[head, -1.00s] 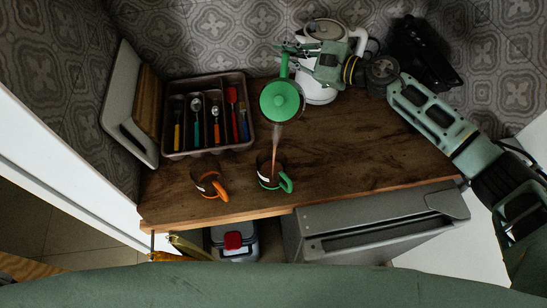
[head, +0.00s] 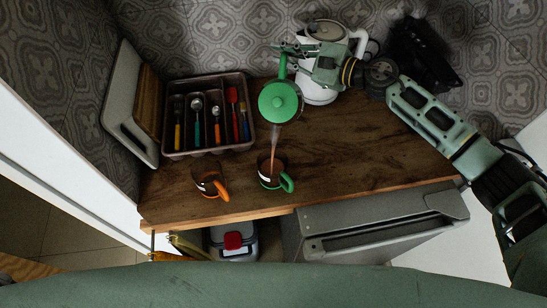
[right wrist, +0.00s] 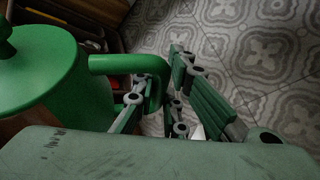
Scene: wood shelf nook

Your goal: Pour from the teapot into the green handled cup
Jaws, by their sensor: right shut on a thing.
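The teapot with a green lid (head: 279,101) is held tilted above the wooden counter, its spout toward the front. A brown stream runs from it down into the green handled cup (head: 270,180), which stands upright near the counter's front edge. My right gripper (head: 286,54) is shut on the teapot's green handle. In the right wrist view the gripper fingers (right wrist: 155,95) are around the handle, beside the green lid (right wrist: 38,62). The level inside the cup is hard to tell. My left gripper is not in view.
An orange handled cup (head: 208,182) stands left of the green one. A cutlery tray (head: 245,82) lies behind it, and a white kettle (head: 318,98) stands behind my right gripper. The counter's right part (head: 365,140) is clear.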

